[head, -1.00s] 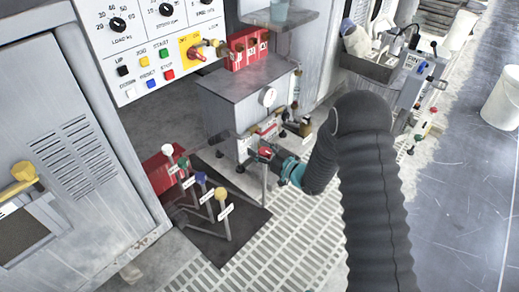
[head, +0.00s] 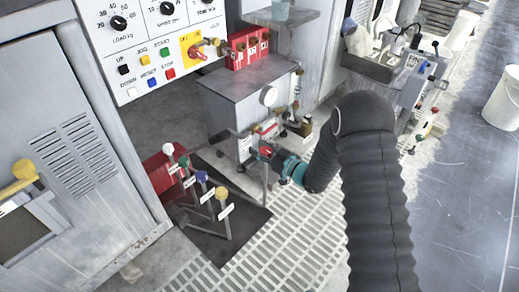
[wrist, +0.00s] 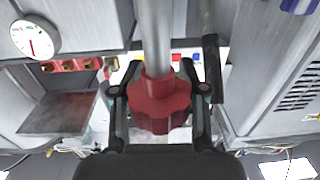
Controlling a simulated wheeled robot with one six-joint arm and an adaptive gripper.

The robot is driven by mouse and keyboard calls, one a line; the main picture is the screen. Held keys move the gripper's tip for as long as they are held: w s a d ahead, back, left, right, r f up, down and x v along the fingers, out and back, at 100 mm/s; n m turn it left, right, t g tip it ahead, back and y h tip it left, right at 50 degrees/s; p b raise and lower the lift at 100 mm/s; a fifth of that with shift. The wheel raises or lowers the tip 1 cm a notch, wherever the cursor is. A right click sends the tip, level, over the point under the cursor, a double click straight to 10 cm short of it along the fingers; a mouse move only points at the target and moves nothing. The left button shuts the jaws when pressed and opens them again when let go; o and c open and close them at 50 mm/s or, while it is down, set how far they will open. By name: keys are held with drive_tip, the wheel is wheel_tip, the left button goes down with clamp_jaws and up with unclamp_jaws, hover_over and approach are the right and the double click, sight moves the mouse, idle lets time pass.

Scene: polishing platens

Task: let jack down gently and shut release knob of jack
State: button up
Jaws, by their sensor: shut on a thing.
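A red fluted knob (wrist: 158,103) sits on the end of a grey rod (wrist: 155,38) in the wrist view. My gripper (wrist: 158,92) has one finger on each side of the knob and is shut on it. In the head view the red knob (head: 265,151) shows small at the top of an upright grey rod (head: 265,185). My teal gripper (head: 275,158) reaches it from the right. The jack's body cannot be made out clearly, and how far the knob is turned cannot be told.
Several ball-topped levers (head: 222,193) stand left of the rod, by a red box (head: 157,174). A grey cabinet (head: 238,90) with a round gauge (head: 269,96) stands behind. A control panel (head: 150,45) is at upper left. Open floor (head: 455,220) lies to the right.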

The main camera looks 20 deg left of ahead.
drive_tip(key=shift+s+d+f+n+g+y+b, duration=0.1)
drive_tip(key=shift+f+n+g+y+b, duration=0.15)
drive_tip(key=shift+n+g+b, duration=0.35)
drive_tip(key=n+g+b, duration=0.1)
drive_tip(key=n+g, duration=0.1)
drive_tip(key=g, duration=0.1)
drive_tip(key=s+n+g, duration=0.1)
drive_tip(key=n+g, duration=0.1)
drive_tip(key=g, duration=0.2)
drive_tip(key=n+g+b, duration=0.1)
drive_tip(key=n+g, duration=0.1)
drive_tip(key=g, duration=0.2)
drive_tip(key=shift+s+n+b, duration=0.2)
drive_tip(key=shift+n+b, duration=0.1)
drive_tip(key=shift+b, duration=0.05)
drive_tip(key=shift+s+d+r+n+g+h+b, duration=0.1)
drive_tip(key=shift+n+g+h+b, duration=0.05)
drive_tip(key=shift+n+g+h, duration=0.4)
drive_tip(key=shift+s+r+n+g+h+b, duration=0.1)
drive_tip(key=shift+n+g+h+b, duration=0.1)
drive_tip(key=shift+n+g, duration=0.4)
drive_tip(key=shift+g, duration=0.35)
